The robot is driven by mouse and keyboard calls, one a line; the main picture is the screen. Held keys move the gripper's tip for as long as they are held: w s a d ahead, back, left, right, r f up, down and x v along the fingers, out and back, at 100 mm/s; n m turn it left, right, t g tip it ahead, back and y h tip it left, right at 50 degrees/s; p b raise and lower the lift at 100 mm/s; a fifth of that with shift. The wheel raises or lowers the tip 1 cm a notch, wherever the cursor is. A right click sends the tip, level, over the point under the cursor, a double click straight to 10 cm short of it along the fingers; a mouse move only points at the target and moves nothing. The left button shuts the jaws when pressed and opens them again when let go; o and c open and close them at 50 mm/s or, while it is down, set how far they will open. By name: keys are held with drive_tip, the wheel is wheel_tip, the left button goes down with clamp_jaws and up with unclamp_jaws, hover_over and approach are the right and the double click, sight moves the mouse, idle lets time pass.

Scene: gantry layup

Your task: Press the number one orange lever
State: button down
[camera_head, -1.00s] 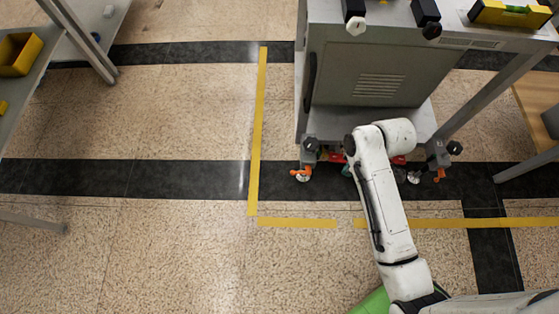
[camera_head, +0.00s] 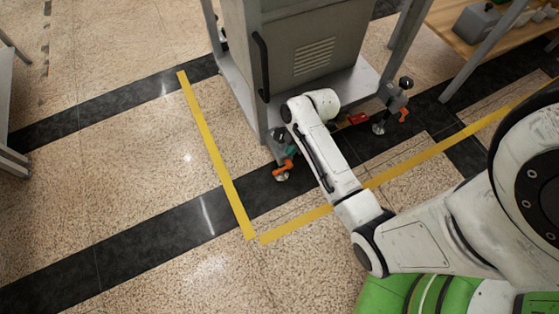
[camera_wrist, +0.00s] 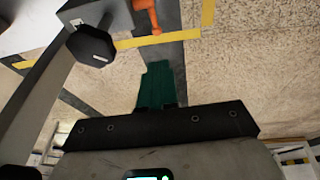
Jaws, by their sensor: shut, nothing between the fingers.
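Two orange levers sit low on the feet of a grey cabinet stand. The left orange lever (camera_head: 284,166) is by the near left leg, and the right orange lever (camera_head: 404,115) is by the right leg. No number is readable on either. My gripper (camera_wrist: 157,84) has dark teal fingers, shut and empty, in the wrist view. An orange lever (camera_wrist: 147,15) shows there beyond the fingertips, slightly left, apart from them in the picture. In the head view my arm hides most of the gripper; a bit of teal shows right beside the left lever. Contact cannot be told.
The grey cabinet (camera_head: 300,62) stands over the levers. A black knob (camera_wrist: 90,46) and grey frame lie close on the left in the wrist view. Yellow tape (camera_head: 215,150) marks the floor, which is clear at left. A wooden table (camera_head: 470,35) is at upper right.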

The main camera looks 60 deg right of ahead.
drive_tip(key=b, duration=0.6)
approach(278, 171)
drive_tip(key=x, duration=0.5)
drive_tip(key=shift+s+a, duration=0.1)
drive_tip(key=shift+a, duration=0.15)
drive_tip(key=shift+d+f+b, duration=0.1)
drive_tip(key=shift+f+b, duration=0.45)
drive_tip(key=shift+f, duration=0.05)
